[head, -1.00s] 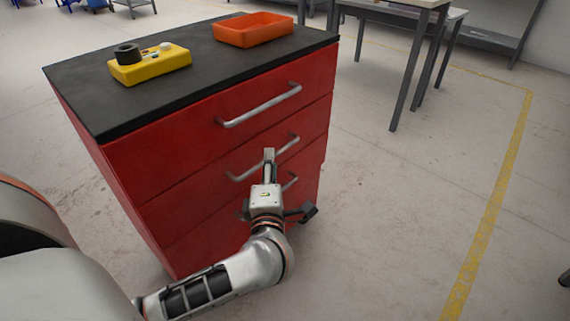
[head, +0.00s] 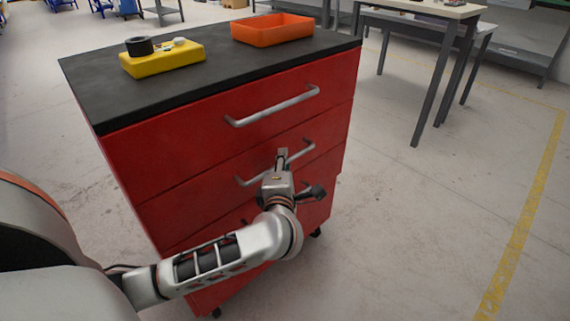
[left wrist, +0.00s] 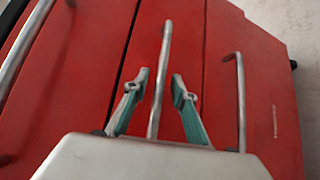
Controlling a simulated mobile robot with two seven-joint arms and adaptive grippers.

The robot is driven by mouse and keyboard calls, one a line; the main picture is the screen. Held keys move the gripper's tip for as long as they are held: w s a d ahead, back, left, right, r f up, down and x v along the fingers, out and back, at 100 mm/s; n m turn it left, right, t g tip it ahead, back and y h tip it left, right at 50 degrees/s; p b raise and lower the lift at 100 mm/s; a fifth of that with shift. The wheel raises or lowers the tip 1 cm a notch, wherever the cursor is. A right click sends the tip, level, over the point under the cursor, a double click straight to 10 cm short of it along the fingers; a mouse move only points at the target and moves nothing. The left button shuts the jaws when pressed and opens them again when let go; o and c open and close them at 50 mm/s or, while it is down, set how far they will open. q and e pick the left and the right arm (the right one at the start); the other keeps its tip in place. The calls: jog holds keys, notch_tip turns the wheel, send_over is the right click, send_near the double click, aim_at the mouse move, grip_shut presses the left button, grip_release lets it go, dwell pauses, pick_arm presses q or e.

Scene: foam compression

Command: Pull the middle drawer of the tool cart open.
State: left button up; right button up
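The red tool cart (head: 130,167) stands ahead with its drawer fronts facing me. The middle drawer (head: 217,178) looks flush with the drawers above and below. Its silver bar handle (head: 246,180) is partly covered by my left gripper (head: 282,154) in the head view. In the left wrist view the gripper (left wrist: 160,82) is open, with one teal-lined finger on each side of the middle handle (left wrist: 164,50). A small gap shows beside each fingertip. The top handle (head: 272,107) is clear; the bottom handle is mostly hidden behind my arm. My right gripper is not in view.
On the cart's black top (head: 205,82) are a yellow block (head: 162,61) with a dark ring and an orange tray (head: 271,28). Tables (head: 425,22) stand at the back right. The floor right of the cart is open, with a yellow line (head: 530,210).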

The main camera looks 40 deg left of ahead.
pick_arm(q)
grip_shut()
jog(key=shift+d+r, duration=0.1)
jog(key=shift+d, duration=0.05)
